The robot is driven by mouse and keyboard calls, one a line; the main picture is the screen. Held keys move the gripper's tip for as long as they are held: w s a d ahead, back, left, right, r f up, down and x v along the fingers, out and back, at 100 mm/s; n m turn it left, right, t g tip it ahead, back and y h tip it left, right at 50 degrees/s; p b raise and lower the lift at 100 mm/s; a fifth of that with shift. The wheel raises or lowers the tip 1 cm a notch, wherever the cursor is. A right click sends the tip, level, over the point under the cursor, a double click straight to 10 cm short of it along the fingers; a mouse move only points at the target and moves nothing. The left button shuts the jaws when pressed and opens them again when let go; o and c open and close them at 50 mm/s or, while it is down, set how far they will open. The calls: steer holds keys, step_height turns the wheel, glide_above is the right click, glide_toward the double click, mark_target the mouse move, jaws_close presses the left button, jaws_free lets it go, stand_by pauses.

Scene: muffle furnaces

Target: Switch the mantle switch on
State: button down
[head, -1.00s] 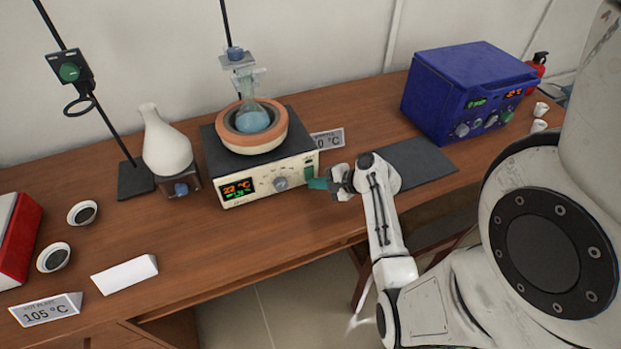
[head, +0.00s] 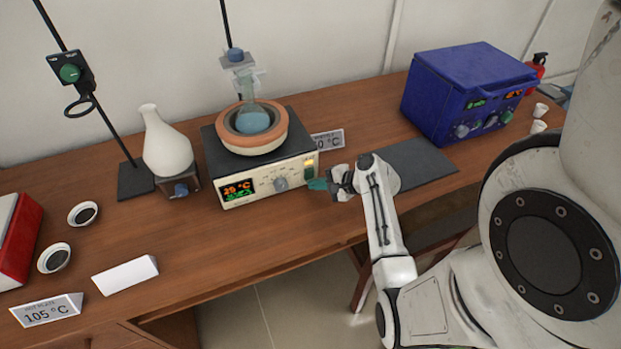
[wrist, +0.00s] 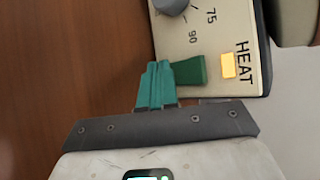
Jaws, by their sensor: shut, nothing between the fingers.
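The heating mantle (head: 278,185) is a cream and black box on the bench, with a terracotta bowl holding a round flask (head: 252,122) of blue liquid. Its green mantle switch (wrist: 190,70) is beside the word HEAT and a lit amber lamp (wrist: 228,66) in the wrist view. The lamp also glows in the head view (head: 309,163). My gripper (wrist: 158,68) is shut and empty, its teal fingertips right at the switch's side, seemingly touching it. In the head view my gripper (head: 316,184) is at the mantle's right front corner.
A blue muffle furnace (head: 465,95) and a dark mat (head: 415,160) are to the right. A white flask (head: 166,145) and a stand are to the left. A white block (head: 125,274) and a 105 °C sign (head: 47,310) lie at the front left. Bench in front of the mantle is clear.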

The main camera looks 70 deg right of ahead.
steer(key=shift+s+a+r+p, duration=0.1)
steer(key=shift+s+a+p, duration=0.2)
steer(key=shift+a, duration=0.1)
steer(key=shift+s+a+r+p, duration=0.15)
steer(key=shift+s+a+p, duration=0.3)
steer(key=shift+a+p, duration=0.05)
steer(key=shift+s+a+r+p, duration=0.15)
steer(key=shift+s+a+p, duration=0.25)
steer(key=shift+a+p, duration=0.1)
steer(key=shift+s+a+p, duration=0.65)
steer(key=shift+s+a, duration=0.1)
steer(key=shift+a, duration=0.15)
